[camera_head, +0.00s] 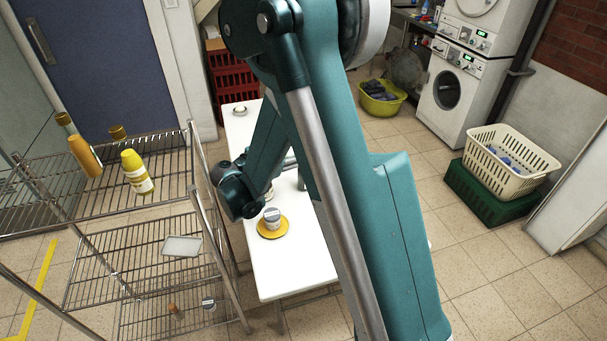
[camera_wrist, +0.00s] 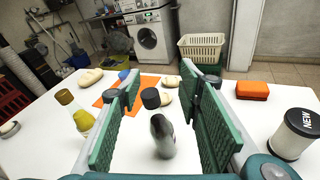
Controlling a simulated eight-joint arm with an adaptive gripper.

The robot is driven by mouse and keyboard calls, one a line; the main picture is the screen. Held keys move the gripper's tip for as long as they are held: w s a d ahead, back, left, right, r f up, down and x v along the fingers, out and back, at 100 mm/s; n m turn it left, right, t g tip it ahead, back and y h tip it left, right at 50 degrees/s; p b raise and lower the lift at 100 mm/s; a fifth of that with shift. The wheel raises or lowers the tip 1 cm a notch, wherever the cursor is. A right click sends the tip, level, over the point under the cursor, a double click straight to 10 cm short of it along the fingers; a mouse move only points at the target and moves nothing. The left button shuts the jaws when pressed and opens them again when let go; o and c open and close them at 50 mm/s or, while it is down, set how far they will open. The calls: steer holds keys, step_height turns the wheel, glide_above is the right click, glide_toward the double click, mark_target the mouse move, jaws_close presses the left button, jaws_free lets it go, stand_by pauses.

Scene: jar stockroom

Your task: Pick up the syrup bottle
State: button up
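In the wrist view a small bottle (camera_wrist: 162,138) with a black cap and a dark, glossy grey body stands on the white table (camera_wrist: 60,155). It is between the two green fingers of my gripper (camera_wrist: 165,88), which are wide apart with a visible gap on both sides. Another bottle (camera_wrist: 80,117) with a brown cap and yellow contents stands outside the left finger. I cannot read a label on either, so I cannot tell which is the syrup bottle. In the head view my own arm hides the gripper and most of the table.
Pale roll-like items (camera_wrist: 90,77) and an orange mat (camera_wrist: 151,82) lie farther back. A wire rack (camera_head: 110,240) holding yellow bottles (camera_head: 136,172) stands left of the table.

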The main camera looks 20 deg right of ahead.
steer(key=shift+w+a+f+n+h, duration=0.3)
steer(key=shift+a+f+n+h, duration=0.25)
steer(key=shift+a+f, duration=0.3)
steer(key=shift+w+a+f+n+h, duration=0.3)
steer(key=shift+a+f+n+h, duration=0.2)
steer(key=shift+a+f, duration=0.25)
steer(key=shift+d, duration=0.15)
steer(key=shift+b+x, duration=0.6)
steer(key=shift+x, duration=1.8)
steer(key=shift+c, duration=0.5)
jaws_close()
